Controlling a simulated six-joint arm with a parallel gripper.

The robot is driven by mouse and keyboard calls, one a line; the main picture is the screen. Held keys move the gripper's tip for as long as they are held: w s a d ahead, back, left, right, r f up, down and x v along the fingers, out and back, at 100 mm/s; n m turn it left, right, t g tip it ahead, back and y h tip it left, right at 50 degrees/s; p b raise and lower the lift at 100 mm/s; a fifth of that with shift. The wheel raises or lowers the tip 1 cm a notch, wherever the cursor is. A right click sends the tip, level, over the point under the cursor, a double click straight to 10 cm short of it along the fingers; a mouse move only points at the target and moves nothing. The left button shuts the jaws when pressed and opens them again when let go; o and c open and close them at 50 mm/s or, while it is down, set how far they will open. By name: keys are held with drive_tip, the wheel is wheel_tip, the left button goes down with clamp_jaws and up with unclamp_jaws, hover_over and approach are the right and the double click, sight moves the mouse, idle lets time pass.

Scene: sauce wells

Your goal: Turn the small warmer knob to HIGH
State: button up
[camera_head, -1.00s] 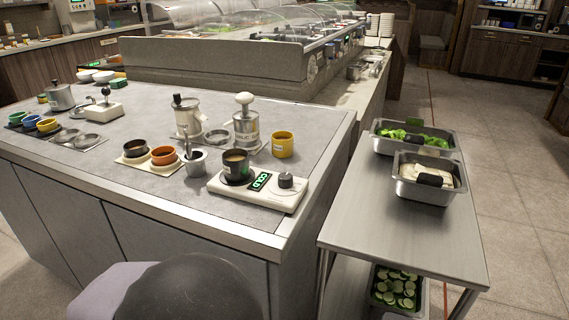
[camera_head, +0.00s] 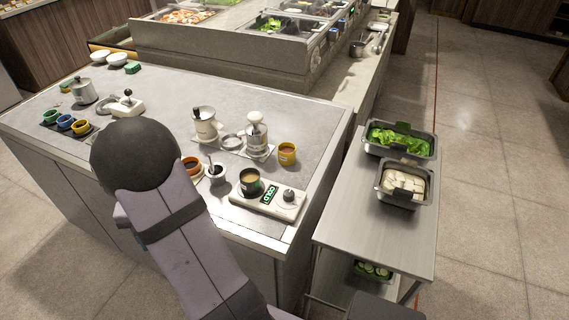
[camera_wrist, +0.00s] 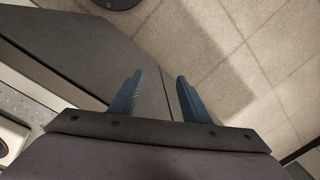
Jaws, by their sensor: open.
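The small warmer (camera_head: 259,205) is a white slab near the front right corner of the counter. Its dark round knob (camera_head: 289,195) is at its right end. A green lit display (camera_head: 269,194) beside the knob reads COLD. A dark cup of tan sauce (camera_head: 250,182) stands on the warmer's left end. In the wrist view my gripper (camera_wrist: 156,92) is open and empty, its two blue fingers apart above the floor and the counter's side. My gripper's fingers do not show in the head view. The knob is not visible in the wrist view.
My arm covers part of the counter's front left. A steel pot with a spoon (camera_head: 216,174), an orange cup (camera_head: 192,165) and a yellow cup (camera_head: 287,153) stand near the warmer. A steel side table (camera_head: 375,235) with food pans stands to the right.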

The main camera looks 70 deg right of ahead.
sight(288, 192)
drive_tip(key=d+r+m+p, duration=0.4)
drive_tip(key=d+r+p, duration=0.8)
drive_tip(key=d+p, duration=0.3)
drive_tip(key=s+d+n, duration=0.3)
drive_tip(key=s, duration=0.1)
drive_tip(key=s+d+r+n+b, duration=0.1)
drive_tip(key=s+d+n, duration=0.1)
drive_tip(key=s, duration=0.3)
drive_tip(key=s+d+n+b, duration=0.1)
drive_tip(key=s+d+n, duration=0.2)
drive_tip(key=s, duration=0.1)
drive_tip(key=shift+s+d+r+n, duration=0.2)
drive_tip(key=shift+s+d+n, duration=0.1)
drive_tip(key=shift+s+d, duration=0.1)
drive_tip(key=s+n+b, duration=0.1)
drive_tip(key=s+n, duration=0.1)
drive_tip(key=s, duration=0.2)
drive_tip(key=s+d+n+b, duration=0.1)
drive_tip(key=s+n, duration=0.2)
drive_tip(key=s+r+n+b, duration=0.1)
drive_tip(key=s+n, duration=0.1)
drive_tip(key=s, duration=0.2)
drive_tip(key=shift+s+d+n+g, duration=0.25)
drive_tip(key=shift+s+n+g, duration=0.1)
drive_tip(key=shift+n+g, duration=0.05)
drive_tip(key=shift+s+n, duration=0.4)
drive_tip(key=shift+s, duration=0.1)
drive_tip(key=shift+a+f+p, duration=0.2)
drive_tip(key=shift+f+p, duration=1.05)
drive_tip(key=shift+f, duration=2.4)
